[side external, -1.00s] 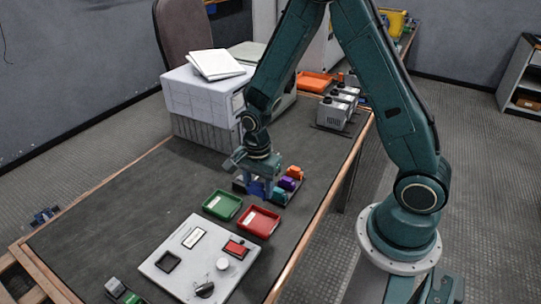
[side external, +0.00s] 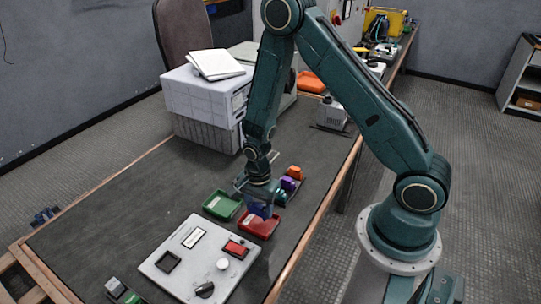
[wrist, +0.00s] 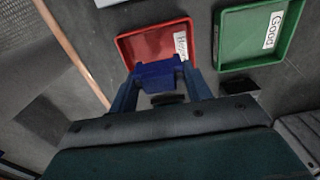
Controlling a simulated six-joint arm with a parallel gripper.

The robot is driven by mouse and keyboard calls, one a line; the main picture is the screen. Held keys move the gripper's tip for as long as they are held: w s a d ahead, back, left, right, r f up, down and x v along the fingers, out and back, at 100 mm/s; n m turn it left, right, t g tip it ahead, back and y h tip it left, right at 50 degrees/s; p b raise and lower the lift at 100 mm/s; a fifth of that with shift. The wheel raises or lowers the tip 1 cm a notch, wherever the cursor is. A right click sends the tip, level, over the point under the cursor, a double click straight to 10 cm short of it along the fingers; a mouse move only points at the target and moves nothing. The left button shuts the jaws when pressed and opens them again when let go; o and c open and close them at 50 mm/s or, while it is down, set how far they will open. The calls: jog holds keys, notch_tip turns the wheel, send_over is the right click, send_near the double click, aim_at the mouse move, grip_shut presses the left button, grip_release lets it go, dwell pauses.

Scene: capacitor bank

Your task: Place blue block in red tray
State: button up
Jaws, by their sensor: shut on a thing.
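The blue block (wrist: 158,72) is between the fingers of my gripper (wrist: 160,87) in the wrist view, and the gripper is shut on it. In the side view my gripper (side external: 259,203) points down at the far edge of the red tray (side external: 262,231), with the block (side external: 263,211) low between the fingers. In the wrist view the red tray (wrist: 131,46) lies just beyond the block, which overlaps its near edge. The tray floor looks empty apart from a white label. I cannot tell how high the block is above the tray.
A green tray (side external: 221,205), labelled "Good", lies beside the red tray. Orange (side external: 295,172) and purple (side external: 288,184) blocks stand in a holder behind my gripper. A pale panel (side external: 190,268) with switches lies in front. The dark table to the left is clear.

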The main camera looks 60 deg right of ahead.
aim_at(260, 213)
jog(key=shift+f, duration=1.55)
jog(key=shift+f, duration=0.2)
jog(key=o, duration=0.7)
jog(key=shift+r, duration=0.2)
jog(key=shift+r, duration=6.05)
